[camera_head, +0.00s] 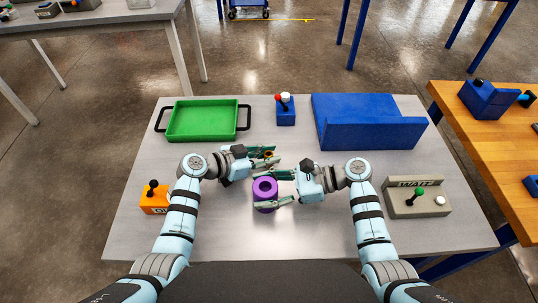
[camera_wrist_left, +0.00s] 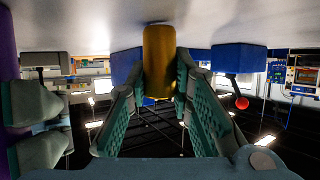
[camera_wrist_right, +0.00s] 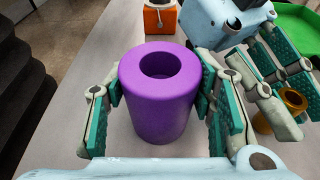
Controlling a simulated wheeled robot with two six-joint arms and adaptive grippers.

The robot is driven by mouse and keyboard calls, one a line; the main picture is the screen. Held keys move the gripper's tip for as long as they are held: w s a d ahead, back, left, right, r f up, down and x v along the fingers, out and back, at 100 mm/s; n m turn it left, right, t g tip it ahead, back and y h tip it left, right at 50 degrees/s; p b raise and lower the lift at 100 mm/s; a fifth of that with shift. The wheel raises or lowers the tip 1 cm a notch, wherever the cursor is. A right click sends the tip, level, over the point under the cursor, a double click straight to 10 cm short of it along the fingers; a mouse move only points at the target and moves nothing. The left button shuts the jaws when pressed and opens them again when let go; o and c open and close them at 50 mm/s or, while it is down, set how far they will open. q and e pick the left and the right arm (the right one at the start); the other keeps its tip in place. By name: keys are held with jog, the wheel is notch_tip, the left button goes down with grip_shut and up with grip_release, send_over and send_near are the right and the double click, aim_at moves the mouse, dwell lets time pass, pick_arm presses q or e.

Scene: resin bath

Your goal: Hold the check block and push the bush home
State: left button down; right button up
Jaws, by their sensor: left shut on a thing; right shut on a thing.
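The purple check block (camera_head: 264,189) stands upright in the middle of the table, its round hole facing up and empty. My right gripper (camera_head: 270,190) is shut on it, one finger on each side, as the right wrist view (camera_wrist_right: 160,100) shows. The bush is a bronze ring (camera_head: 268,154), just beyond the block in the head view. My left gripper (camera_head: 266,156) is shut on the bush, which also shows between its fingers in the left wrist view (camera_wrist_left: 158,62). The bush is upright and beside the block, apart from it. I cannot tell whether it touches the table.
A green tray (camera_head: 202,121) lies at the back left. A small blue stand (camera_head: 286,117) with red and white tops and a large blue stepped block (camera_head: 365,120) stand at the back. An orange box (camera_head: 154,203) is at left, a grey WAIT box (camera_head: 415,205) at right. The front middle is clear.

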pick_arm(q)
jog(key=shift+f, duration=0.15)
jog(key=c, duration=1.4)
grip_release()
jog(key=shift+c, duration=0.2)
